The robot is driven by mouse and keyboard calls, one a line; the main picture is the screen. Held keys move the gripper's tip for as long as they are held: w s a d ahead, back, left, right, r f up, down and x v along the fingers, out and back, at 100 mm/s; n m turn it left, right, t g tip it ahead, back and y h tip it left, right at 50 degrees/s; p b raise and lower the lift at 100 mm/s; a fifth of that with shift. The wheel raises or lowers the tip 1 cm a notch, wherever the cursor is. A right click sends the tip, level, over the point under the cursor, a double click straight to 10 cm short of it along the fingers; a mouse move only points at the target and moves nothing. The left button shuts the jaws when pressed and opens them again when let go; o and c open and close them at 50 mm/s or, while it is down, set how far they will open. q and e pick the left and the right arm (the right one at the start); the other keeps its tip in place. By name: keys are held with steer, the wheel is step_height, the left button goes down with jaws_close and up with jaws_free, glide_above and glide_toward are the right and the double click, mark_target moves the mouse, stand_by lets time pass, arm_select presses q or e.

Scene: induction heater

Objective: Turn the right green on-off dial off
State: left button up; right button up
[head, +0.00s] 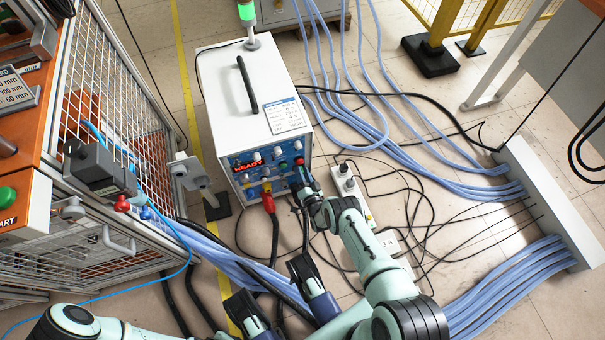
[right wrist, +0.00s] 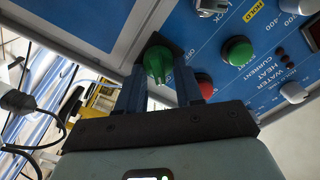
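The right green on-off dial (right wrist: 157,65) is a green knob on a dark square plate on the blue panel, upper middle of the right wrist view. My right gripper (right wrist: 160,88) has one finger on each side of it. The fingers are apart, with the dial's near part between them; whether they touch it is unclear. In the head view my right gripper (head: 301,176) is at the right side of the heater's front panel (head: 262,178) and hides the dial. My left gripper (head: 272,285) is low in the head view, its fingers wide apart and empty.
The white heater box (head: 225,85) stands on the floor. A green round button (right wrist: 237,50) and a red one (right wrist: 204,86) are close to the right finger. Cables and a power strip (head: 352,195) lie right of the box; a mesh cage (head: 120,80) stands left.

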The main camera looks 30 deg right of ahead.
steer(key=shift+n, duration=0.3)
steer(key=n, duration=0.5)
steer(key=a+n, duration=0.1)
steer(key=n, duration=1.1)
steer(key=shift+a+f, duration=0.15)
steer(key=shift+a, duration=0.05)
steer(key=shift+n, duration=0.3)
stand_by(0.3)
steer(key=o, duration=1)
steer(key=shift+w, duration=0.1)
arm_select(q)
steer(key=w+d+r+t+p, duration=0.1)
steer(key=w+r+t+p, duration=0.2)
steer(key=w, duration=0.6)
step_height(320, 180, up, 3)
steer(key=shift+w+r+m+p, duration=0.1)
steer(key=shift+w+m+p, duration=0.2)
steer(key=shift+p, duration=0.65)
arm_select(e)
steer(key=v, duration=1.3)
steer(key=shift+s+d, duration=0.1)
steer(key=shift+s, duration=0.15)
